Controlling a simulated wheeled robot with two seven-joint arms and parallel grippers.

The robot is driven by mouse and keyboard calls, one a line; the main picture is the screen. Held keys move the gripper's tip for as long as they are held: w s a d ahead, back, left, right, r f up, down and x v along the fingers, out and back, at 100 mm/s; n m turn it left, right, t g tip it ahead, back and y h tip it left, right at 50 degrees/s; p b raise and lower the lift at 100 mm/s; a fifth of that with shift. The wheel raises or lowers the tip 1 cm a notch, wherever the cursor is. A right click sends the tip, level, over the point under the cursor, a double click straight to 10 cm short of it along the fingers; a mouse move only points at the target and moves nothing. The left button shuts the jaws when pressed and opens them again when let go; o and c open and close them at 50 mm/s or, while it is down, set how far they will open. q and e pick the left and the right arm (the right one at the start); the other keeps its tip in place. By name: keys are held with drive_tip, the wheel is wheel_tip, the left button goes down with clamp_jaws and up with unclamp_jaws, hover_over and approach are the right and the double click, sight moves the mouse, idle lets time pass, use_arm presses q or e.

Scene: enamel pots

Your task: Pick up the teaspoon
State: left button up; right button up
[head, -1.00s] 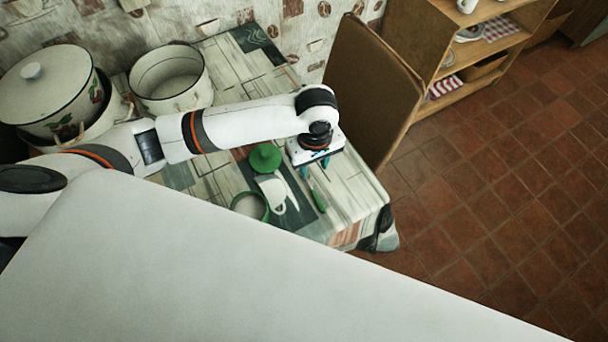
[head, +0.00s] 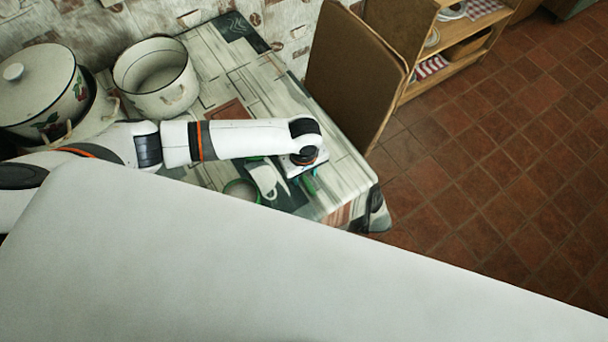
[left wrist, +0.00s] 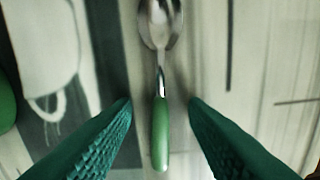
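The teaspoon (left wrist: 160,115) lies on the patterned tablecloth in the left wrist view. Its metal bowl is at the top and its green handle points down between my fingers. My left gripper (left wrist: 160,104) is open, with one teal finger on each side of the handle and a visible gap on both sides. In the head view my left gripper (head: 307,182) is over the table near its right end. The spoon cannot be made out clearly there beneath it. My right gripper is not in view.
A white pot (head: 156,80) and a lidded pot (head: 42,88) stand at the back left.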

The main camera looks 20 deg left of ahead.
use_arm(q)
drive_tip(key=shift+c, duration=0.6)
clamp_jaws()
drive_tip(key=shift+r, duration=0.1)
